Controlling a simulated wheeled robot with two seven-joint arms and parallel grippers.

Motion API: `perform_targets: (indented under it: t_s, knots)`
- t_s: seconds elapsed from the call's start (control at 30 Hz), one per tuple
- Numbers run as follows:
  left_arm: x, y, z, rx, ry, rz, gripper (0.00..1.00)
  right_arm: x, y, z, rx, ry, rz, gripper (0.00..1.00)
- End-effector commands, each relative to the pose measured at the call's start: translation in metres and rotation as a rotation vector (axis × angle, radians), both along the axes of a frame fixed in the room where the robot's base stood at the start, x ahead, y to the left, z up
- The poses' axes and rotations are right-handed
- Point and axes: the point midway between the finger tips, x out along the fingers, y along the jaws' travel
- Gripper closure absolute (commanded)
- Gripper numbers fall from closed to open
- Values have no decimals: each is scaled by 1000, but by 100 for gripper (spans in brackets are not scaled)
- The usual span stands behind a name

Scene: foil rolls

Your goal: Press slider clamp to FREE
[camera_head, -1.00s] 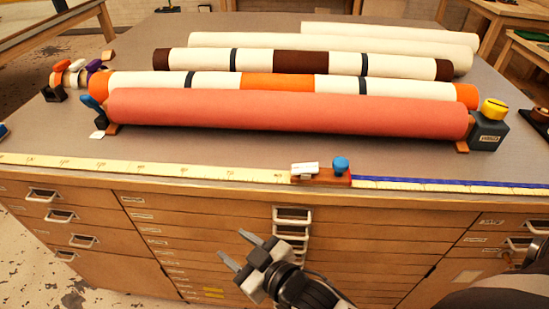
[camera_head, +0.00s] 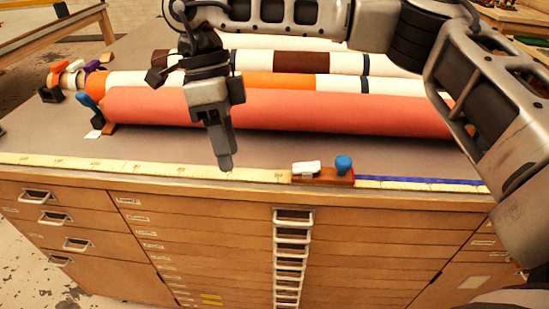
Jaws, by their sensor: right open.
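The slider clamp (camera_head: 323,178) sits on the yellow measuring strip (camera_head: 120,170) along the table's front edge. It has a reddish-brown base, a white label or lever on its left and a blue knob (camera_head: 344,165) on its right. My right gripper (camera_head: 225,163) points down, left of the clamp and apart from it, with its tips close above the strip. It is open and empty, though the fingers overlap in this view. I cannot read any marking on the clamp. My left gripper is not in view.
A coral roll (camera_head: 300,120) lies behind the strip, with several banded and white rolls farther back. My right arm hides parts of them. The drawer cabinet front (camera_head: 190,235) drops below the table edge. The tabletop (camera_head: 170,150) between roll and strip is clear.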

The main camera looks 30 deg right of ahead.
Motion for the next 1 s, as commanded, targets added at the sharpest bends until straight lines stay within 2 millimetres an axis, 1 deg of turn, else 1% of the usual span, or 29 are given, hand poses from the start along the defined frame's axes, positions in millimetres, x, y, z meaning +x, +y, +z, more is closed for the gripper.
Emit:
perform_targets:
  t_s: [0.03,0.1,0.2,0.23,0.33,0.47,0.63,0.8,1.0]
  knots:
    - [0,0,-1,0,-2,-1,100,11,-26,20,-102,-54,-18,55]
    - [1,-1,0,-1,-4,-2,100,19,-54,41,-210,-96,-42,55]
    - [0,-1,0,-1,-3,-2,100,22,-78,62,-306,-127,-69,55]
    - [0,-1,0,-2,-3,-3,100,23,-82,65,-323,-131,-74,55]
    - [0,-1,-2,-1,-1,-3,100,22,-90,66,-349,-136,-82,55]
    - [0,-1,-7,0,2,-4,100,18,-96,48,-349,-132,-80,55]
    - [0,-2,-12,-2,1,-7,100,11,-107,14,-345,-131,-81,55]
    - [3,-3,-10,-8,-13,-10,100,3,-119,-21,-344,-130,-81,55]
    - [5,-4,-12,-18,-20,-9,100,-5,-131,-54,-344,-133,-82,55]
